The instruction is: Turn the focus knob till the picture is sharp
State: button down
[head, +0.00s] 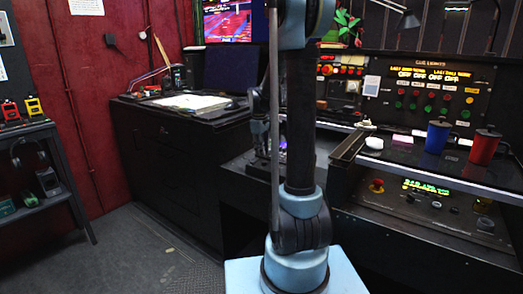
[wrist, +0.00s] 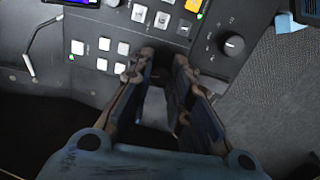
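A black round knob (wrist: 234,45) with white marks around it sits on a dark panel in the wrist view, up and right of my gripper. I cannot read whether it is the focus knob. My gripper (wrist: 165,57) is open, its two fingers apart with nothing between them, over the button panel. The fingertips are apart from the knob. In the head view, a lit screen (head: 228,24) shows a red picture; it is too small to judge its sharpness. My arm hides much of the desk in front of me in that view.
White square buttons (wrist: 104,44) surround the fingertips, and a thin metal stalk (wrist: 40,35) stands at left. In the head view, a blue cup (head: 437,137) and a red cup (head: 484,148) stand on the right desk. The floor (head: 150,255) at left is open.

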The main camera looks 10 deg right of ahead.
jog(key=m, duration=0.5)
dwell(0.4)
jog(key=c, duration=1.4)
grip_release()
jog(key=shift+c, duration=0.2)
notch_tip(320, 180, up, 12)
jog(key=s+a, duration=0.1)
jog(key=shift+s+f, duration=0.1)
